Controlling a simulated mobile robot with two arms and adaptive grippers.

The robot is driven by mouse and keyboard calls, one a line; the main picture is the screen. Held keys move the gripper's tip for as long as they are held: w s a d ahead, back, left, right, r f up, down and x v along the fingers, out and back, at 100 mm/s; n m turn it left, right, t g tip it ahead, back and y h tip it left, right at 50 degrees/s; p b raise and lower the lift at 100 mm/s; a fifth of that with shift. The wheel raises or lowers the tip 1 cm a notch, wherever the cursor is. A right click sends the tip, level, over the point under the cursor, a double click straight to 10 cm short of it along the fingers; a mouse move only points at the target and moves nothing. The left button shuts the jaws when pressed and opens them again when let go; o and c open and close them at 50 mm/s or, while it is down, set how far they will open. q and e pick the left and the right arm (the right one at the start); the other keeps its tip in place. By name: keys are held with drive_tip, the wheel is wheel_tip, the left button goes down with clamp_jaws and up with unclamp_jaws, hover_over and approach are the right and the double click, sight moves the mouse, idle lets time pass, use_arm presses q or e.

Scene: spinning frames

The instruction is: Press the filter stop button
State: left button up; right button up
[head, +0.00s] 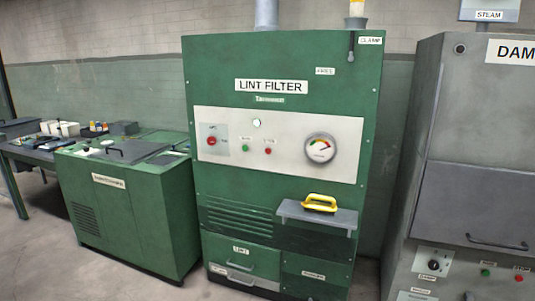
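The green lint filter cabinet (228,75) stands upright in the middle of the head view, with a "LINT FILTER" label near its top. Its pale control panel (284,169) carries a larger red control (212,141) at the left, a small green button (245,149), a small red button (268,151) and a round gauge (320,148). Small labels sit above the two small buttons, but they are too blurred to read. A small white round part (256,122) sits above them. Neither of my grippers is in view.
A grey shelf (335,219) with a yellow-handled item (320,203) sticks out below the panel. A low green machine (130,215) stands left, with a cluttered table (22,152) beyond. A grey machine (470,140) stands right. Bare floor (45,250) shows lower left.

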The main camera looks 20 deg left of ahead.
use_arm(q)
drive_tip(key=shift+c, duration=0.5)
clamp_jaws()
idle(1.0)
